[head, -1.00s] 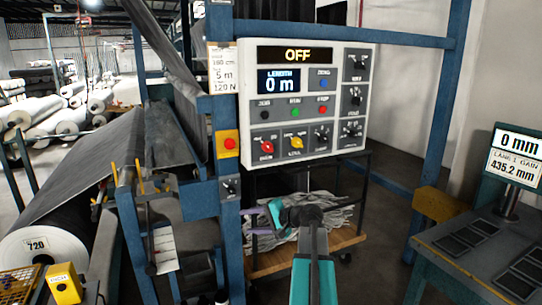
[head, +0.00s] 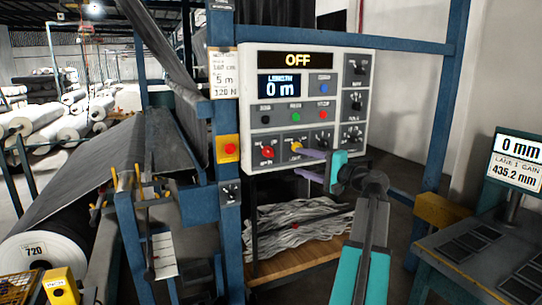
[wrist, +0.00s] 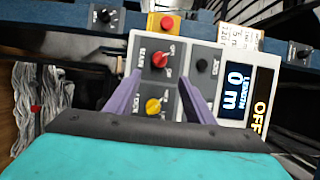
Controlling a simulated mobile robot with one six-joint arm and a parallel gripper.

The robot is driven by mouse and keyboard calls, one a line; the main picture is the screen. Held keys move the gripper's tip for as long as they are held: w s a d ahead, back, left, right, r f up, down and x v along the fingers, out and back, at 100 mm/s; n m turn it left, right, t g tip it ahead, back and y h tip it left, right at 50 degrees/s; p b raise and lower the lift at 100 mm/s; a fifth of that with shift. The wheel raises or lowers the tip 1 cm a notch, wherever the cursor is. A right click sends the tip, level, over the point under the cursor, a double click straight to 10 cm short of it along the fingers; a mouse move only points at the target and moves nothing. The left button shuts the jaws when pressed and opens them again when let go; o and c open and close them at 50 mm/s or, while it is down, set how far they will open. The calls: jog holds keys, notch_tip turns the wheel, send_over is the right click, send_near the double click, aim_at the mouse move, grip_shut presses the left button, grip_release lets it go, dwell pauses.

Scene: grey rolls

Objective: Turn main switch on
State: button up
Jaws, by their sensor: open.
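The white control panel (head: 358,110) has a display reading OFF (head: 308,61). The main switch is a red rotary knob (head: 267,152) at the panel's lower left; it also shows in the wrist view (wrist: 160,60). A yellow knob (head: 296,146) sits just right of it; in the wrist view the yellow knob (wrist: 153,106) appears between my purple fingers. My gripper (head: 299,162) is open and empty in front of the panel's lower part, to the right of the red knob. In the wrist view, my fingertips (wrist: 160,78) reach toward the red knob; contact cannot be told.
A red emergency button on a yellow box (head: 229,148) is on the blue post (head: 228,270) left of the panel. More dark knobs (head: 321,140) line the panel's right side. A wooden shelf (head: 300,258) with grey cloth stands below. A desk (head: 460,270) with a monitor is at right.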

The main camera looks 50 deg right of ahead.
aim_at(272, 153)
jog(key=shift+w, duration=0.1)
jog(key=w+p, duration=0.2)
jog(key=w, duration=1.1)
jog(key=shift+w, duration=0.35)
jog(key=shift+c, duration=0.3)
